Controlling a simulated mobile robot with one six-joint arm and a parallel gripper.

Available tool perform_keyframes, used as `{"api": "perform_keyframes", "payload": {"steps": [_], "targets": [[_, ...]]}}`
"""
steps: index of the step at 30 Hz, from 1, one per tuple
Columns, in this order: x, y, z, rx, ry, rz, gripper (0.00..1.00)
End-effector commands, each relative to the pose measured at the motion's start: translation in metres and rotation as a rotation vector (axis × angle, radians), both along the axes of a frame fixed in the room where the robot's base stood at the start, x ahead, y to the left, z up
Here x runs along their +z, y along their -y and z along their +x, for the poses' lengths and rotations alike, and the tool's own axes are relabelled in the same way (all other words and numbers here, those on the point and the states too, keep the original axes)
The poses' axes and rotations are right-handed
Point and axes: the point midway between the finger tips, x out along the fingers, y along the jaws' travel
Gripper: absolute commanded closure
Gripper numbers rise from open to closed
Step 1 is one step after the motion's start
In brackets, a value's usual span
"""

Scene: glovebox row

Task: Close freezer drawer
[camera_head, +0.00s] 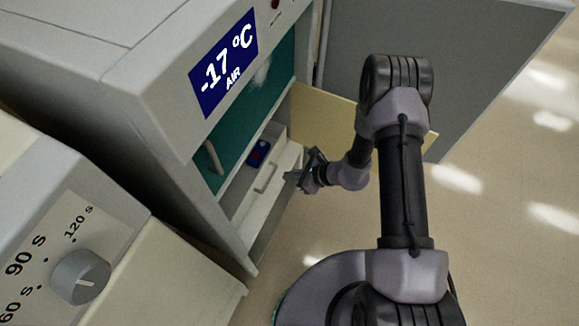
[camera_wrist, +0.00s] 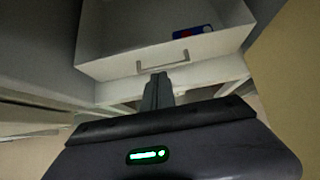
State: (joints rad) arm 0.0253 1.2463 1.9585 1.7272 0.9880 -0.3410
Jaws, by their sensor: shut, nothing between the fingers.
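The freezer (camera_head: 150,75) stands at the left in the head view with its grey door (camera_head: 435,70) swung open to the right. Inside it, a white drawer (camera_head: 262,195) with a bar handle (camera_head: 266,178) sits pulled out. A small blue and red item (camera_head: 259,153) lies in the drawer. My gripper (camera_head: 292,177) is shut and empty, just in front of the drawer front. In the wrist view, the drawer front (camera_wrist: 110,67) and its handle (camera_wrist: 163,60) lie ahead of the gripper (camera_wrist: 157,80). I cannot tell whether the fingertips touch the front.
A cream inner panel (camera_head: 325,118) stands behind my gripper on the right side of the opening. A grey unit with a dial (camera_head: 80,277) stands at the lower left. The floor (camera_head: 490,215) at the right is clear.

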Motion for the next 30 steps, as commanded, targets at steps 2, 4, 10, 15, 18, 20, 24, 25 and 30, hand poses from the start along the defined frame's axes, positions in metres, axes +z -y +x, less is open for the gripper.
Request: {"api": "perform_keyframes", "payload": {"steps": [2, 4, 10, 15, 18, 20, 24, 25, 30], "targets": [[-0.017, -0.012, 0.004, 0.003, 0.0, 0.0, 1.0], [-0.027, -0.023, 0.009, 0.004, 0.001, 0.001, 1.0], [-0.047, -0.054, 0.022, 0.005, 0.004, 0.0, 1.0], [-0.045, -0.074, 0.03, 0.002, 0.002, 0.0, 1.0], [-0.044, -0.079, 0.033, 0.001, 0.001, 0.001, 1.0], [-0.044, -0.08, 0.033, 0.0, 0.0, 0.001, 1.0], [-0.043, -0.08, 0.034, -0.001, 0.001, 0.001, 1.0], [-0.043, -0.08, 0.034, -0.001, 0.001, 0.001, 1.0], [-0.044, -0.086, 0.036, 0.002, 0.003, 0.001, 1.0]]}}
